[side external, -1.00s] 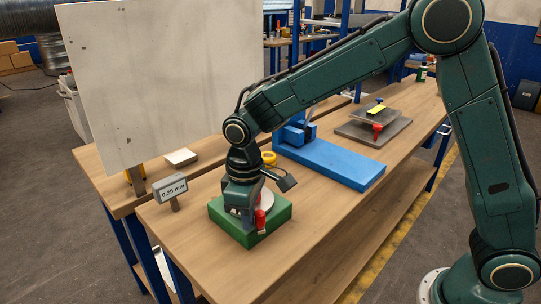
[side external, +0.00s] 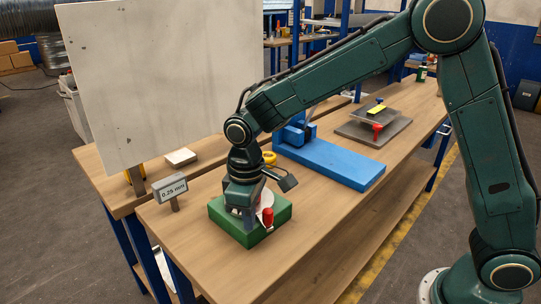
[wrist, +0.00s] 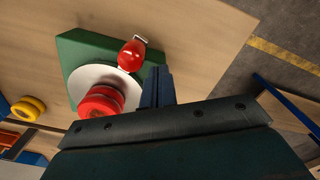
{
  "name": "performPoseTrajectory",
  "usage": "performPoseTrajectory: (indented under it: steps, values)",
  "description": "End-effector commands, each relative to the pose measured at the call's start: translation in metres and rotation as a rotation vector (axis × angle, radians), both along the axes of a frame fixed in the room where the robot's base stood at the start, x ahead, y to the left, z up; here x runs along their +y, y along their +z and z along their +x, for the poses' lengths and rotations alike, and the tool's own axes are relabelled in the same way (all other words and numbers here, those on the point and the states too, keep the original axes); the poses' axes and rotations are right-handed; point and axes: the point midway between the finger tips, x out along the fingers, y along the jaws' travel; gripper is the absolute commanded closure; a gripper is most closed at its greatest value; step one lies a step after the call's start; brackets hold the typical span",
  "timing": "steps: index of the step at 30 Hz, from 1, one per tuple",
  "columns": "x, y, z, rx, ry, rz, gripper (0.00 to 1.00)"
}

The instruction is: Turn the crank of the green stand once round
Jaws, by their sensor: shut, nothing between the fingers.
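The green stand (side external: 229,224) is a low block near the bench's front left end. It bears a white disc, also seen in the wrist view (wrist: 88,74), with a red crank handle (side external: 268,217). The wrist view shows a red rounded grip (wrist: 132,53) at the disc's far edge and a round red ridged knob (wrist: 100,102) nearer the camera. My gripper (side external: 247,222) points down over the stand, shut and empty. In the wrist view its fingers (wrist: 157,86) are beside the red parts. Contact with them is unclear. My gripper hides part of the disc.
A grey sign (side external: 170,188) on a post stands left of the stand, and a large pale panel (side external: 165,75) behind it. A blue fixture (side external: 330,162) and a grey plate (side external: 365,133) lie further along the bench. Yellow rings (wrist: 28,109) are nearby. Bench right of the stand is clear.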

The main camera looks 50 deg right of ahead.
Motion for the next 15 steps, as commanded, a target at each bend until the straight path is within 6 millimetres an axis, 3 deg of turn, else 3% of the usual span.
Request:
performPoseTrajectory:
  steps: [15]
  values:
    - [0.0088, 0.0004, 0.0076, -0.001, -0.001, 0.000, 1.00]
